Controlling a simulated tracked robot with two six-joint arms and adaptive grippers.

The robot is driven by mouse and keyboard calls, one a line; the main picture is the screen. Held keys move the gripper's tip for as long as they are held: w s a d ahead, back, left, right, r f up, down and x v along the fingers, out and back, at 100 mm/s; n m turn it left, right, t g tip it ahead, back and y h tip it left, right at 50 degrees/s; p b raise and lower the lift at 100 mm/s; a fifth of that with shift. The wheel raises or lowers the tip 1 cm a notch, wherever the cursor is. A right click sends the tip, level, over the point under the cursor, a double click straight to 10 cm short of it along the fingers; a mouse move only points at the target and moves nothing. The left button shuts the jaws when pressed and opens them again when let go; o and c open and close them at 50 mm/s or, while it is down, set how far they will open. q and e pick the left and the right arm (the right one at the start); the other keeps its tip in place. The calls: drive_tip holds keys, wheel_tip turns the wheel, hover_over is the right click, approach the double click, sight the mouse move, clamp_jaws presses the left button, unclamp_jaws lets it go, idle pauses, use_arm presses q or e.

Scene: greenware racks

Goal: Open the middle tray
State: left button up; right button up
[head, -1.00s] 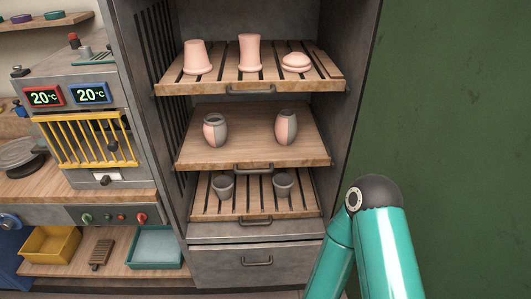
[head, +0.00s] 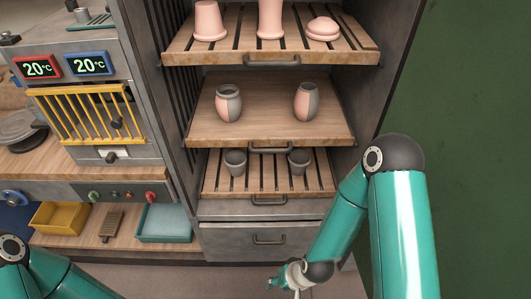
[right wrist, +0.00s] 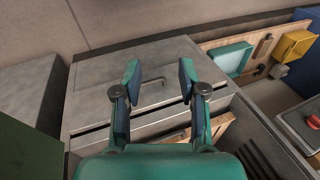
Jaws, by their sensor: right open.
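The middle tray (head: 268,122) is a plain wooden board in the grey rack, with a dark handle (head: 270,150) on its front edge. Two pink-and-grey vases stand on it, a left vase (head: 229,104) and a right vase (head: 306,102). My right gripper (head: 273,283) is low in the head view, below the rack's bottom drawer and well apart from the tray handle. In the right wrist view my right gripper (right wrist: 160,76) is open and empty, with the bottom drawer's front beyond its fingers. My left gripper is out of view.
The upper slatted tray (head: 190,52) bears pink pieces. The lower slatted tray (head: 268,185) bears two grey cups. A closed grey drawer (head: 225,240) is below. At left stand a kiln (head: 90,150), a yellow bin (head: 60,217) and a teal bin (head: 165,223). A green wall is at right.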

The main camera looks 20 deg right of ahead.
drive_tip(key=w+r+m+t+h+b, duration=0.2)
drive_tip(key=w+r+m+t+b, duration=0.3)
drive_tip(key=w, duration=0.6)
drive_tip(key=m+t+h+b, duration=0.3)
drive_tip(key=m+t+h, duration=0.35)
drive_tip(key=m, duration=0.65)
approach(269, 152)
drive_tip(key=shift+n+t+y, duration=0.3)
drive_tip(key=shift+t+y, duration=0.25)
drive_tip(key=x, duration=0.3)
drive_tip(key=p+x, duration=0.1)
drive_tip(key=x, duration=0.3)
drive_tip(key=p+x, duration=0.1)
drive_tip(key=x, duration=0.3)
drive_tip(key=shift+s+d+f, duration=0.25)
drive_tip(key=shift+d+f, duration=0.1)
